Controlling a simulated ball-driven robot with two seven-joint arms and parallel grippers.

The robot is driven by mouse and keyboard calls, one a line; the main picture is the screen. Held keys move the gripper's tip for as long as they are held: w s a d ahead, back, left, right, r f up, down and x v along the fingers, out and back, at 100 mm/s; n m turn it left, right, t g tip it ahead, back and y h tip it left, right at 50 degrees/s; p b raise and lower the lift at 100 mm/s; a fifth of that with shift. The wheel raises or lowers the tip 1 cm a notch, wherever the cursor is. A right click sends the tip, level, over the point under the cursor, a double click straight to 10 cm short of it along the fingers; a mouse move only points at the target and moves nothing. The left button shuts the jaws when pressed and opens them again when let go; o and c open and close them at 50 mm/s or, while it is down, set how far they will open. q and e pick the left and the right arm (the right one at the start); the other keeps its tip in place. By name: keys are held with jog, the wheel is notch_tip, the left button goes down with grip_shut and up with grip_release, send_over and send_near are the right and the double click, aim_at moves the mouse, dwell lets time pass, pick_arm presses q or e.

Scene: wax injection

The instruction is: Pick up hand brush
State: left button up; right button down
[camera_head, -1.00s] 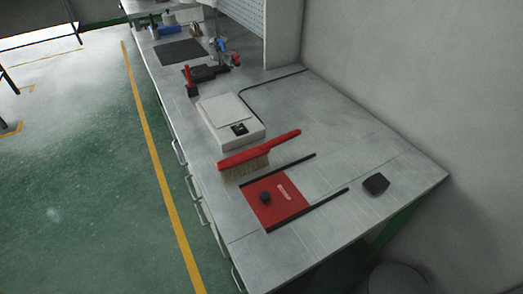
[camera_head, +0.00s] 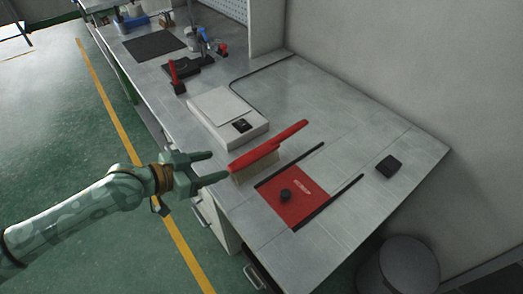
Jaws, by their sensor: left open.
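The hand brush (camera_head: 265,151) has a red back and handle and pale bristles. It lies bristles down on the grey workbench (camera_head: 335,118), with its handle pointing to the upper right. My left gripper (camera_head: 218,167) comes in from the left at the bench's front edge. Its jaws are open and empty, and the fingertips point right, close to the brush's left end. I cannot tell whether a fingertip touches the brush. My right gripper does not show.
A white scale (camera_head: 225,117) stands just behind the brush. A red plate (camera_head: 292,199) with a black knob and dark rails lies in front of it. A small black block (camera_head: 389,165) is at the right. A grey bin (camera_head: 398,268) stands below. The bench's right part is mostly clear.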

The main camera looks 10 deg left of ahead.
aim_at(249, 156)
pick_arm(q)
jog(key=b+x, duration=0.1)
jog(key=x, duration=0.5)
jog(key=b+x, duration=0.2)
jog(key=x, duration=0.2)
jog(key=shift+w+d+f, duration=0.1)
jog(key=shift+d+f, duration=0.1)
jog(key=shift+d, duration=0.15)
jog(key=shift+w+d, duration=0.2)
jog(key=shift+w, duration=0.1)
jog(key=shift+c, duration=0.6)
jog(key=c, duration=1.1)
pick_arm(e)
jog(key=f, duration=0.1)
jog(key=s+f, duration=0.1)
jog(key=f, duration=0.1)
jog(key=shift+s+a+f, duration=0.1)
pick_arm(q)
jog(key=shift+r, duration=0.2)
